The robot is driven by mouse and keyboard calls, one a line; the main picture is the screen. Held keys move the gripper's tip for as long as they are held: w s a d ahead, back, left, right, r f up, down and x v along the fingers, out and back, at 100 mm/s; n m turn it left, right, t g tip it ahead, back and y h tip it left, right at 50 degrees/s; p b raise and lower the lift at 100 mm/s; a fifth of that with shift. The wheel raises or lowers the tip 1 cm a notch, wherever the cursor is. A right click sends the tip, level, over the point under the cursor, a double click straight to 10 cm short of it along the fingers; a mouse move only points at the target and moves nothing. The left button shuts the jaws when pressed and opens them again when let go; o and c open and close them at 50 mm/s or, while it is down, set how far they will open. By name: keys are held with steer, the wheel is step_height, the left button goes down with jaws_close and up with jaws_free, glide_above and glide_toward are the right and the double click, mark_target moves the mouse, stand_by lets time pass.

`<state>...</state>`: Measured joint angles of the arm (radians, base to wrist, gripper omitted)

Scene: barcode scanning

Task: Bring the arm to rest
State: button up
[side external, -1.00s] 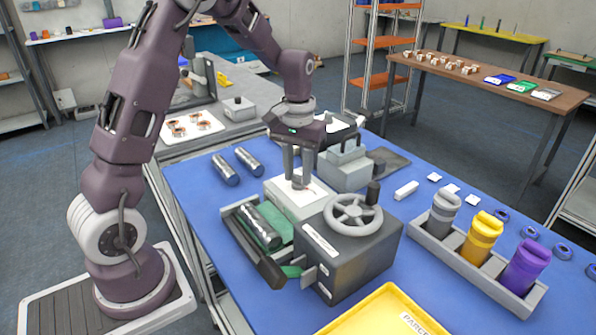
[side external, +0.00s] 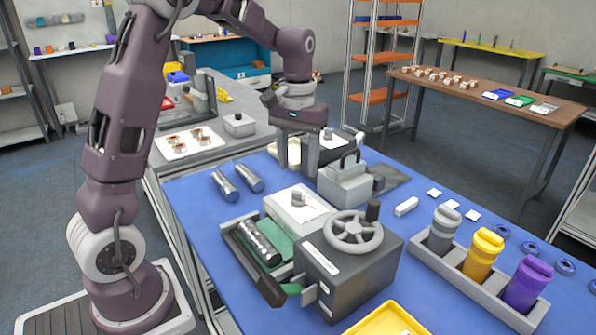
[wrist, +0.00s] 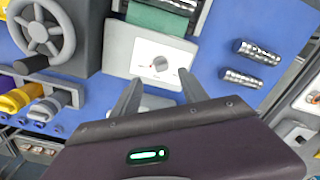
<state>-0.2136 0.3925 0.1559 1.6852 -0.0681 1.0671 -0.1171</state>
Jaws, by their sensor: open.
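My gripper (side external: 312,165) is open and empty. It hangs above the blue table, behind the white-topped box with a small grey knob (side external: 298,199), and is clear of it. In the wrist view the two fingers of my gripper (wrist: 159,80) are spread apart, with the box and its knob (wrist: 160,63) seen beyond the gap. Nothing is between the fingers.
A machine with a handwheel (side external: 353,229) and a green-lined tray holding a metal cylinder (side external: 260,243) stand in front. Two metal cylinders (side external: 237,180) lie at left. A rack with grey, yellow and purple containers (side external: 480,255) stands right. A grey block with handles (side external: 345,182) is close to my gripper.

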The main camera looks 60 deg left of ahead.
steer(key=s+d+r+m+t, duration=0.3)
steer(key=s+d+r, duration=0.6)
steer(key=s, duration=0.3)
steer(key=s+d+f+m+t, duration=0.2)
steer(key=s+d, duration=0.1)
steer(key=s, duration=0.8)
steer(key=shift+d+m+t, duration=0.25)
steer(key=shift+m+t, duration=0.05)
steer(key=shift+m, duration=0.1)
